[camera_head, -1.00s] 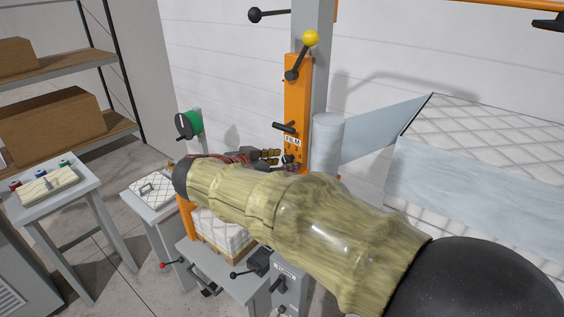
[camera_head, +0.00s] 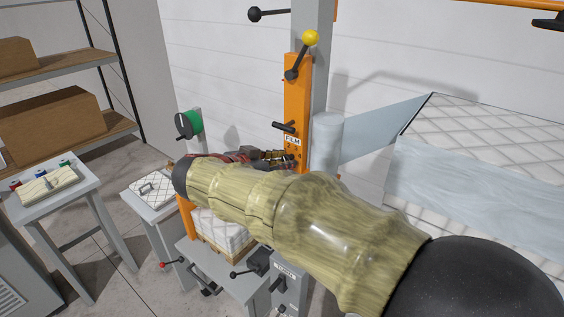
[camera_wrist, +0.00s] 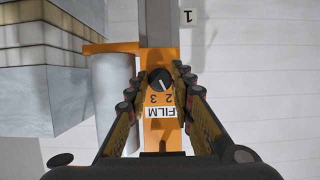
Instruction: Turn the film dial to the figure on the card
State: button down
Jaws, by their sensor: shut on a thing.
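The film dial (camera_wrist: 159,79) is a round black knob with a white mark, on the orange plate of the post, in the wrist view. The figures 2 and 3 show beside it, upside down; any other figure is not visible. The FILM label (camera_wrist: 160,111) is below them, and also shows in the head view (camera_head: 292,140). A white card (camera_wrist: 188,17) with a 1 is on the wall side, above right of the dial. My gripper (camera_wrist: 157,82) has a finger on each side of the dial and is shut on it. In the head view my gripper (camera_head: 288,160) hides the dial.
A pale film roll (camera_head: 327,140) stands right beside the post, with quilted bedding (camera_head: 465,130) farther right. Small tables (camera_head: 50,190) stand at the left.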

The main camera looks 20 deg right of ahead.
jog(key=n+g+h, duration=0.1)
jog(key=n, duration=0.1)
jog(key=n+g+h+b, duration=0.1)
jog(key=n, duration=0.1)
jog(key=n+g+h, duration=0.1)
jog(key=n, duration=0.1)
jog(key=shift+w+a+f+n, duration=0.15)
jog(key=shift+w+a+n, duration=0.1)
jog(key=shift+n, duration=0.15)
dwell(0.4)
dwell(0.4)
jog(key=c, duration=1.6)
grip_release()
jog(key=shift+o, duration=0.2)
jog(key=v, duration=1.2)
jog(key=shift+f, duration=0.2)
jog(key=shift+w+n, duration=0.2)
jog(key=shift+n, duration=0.1)
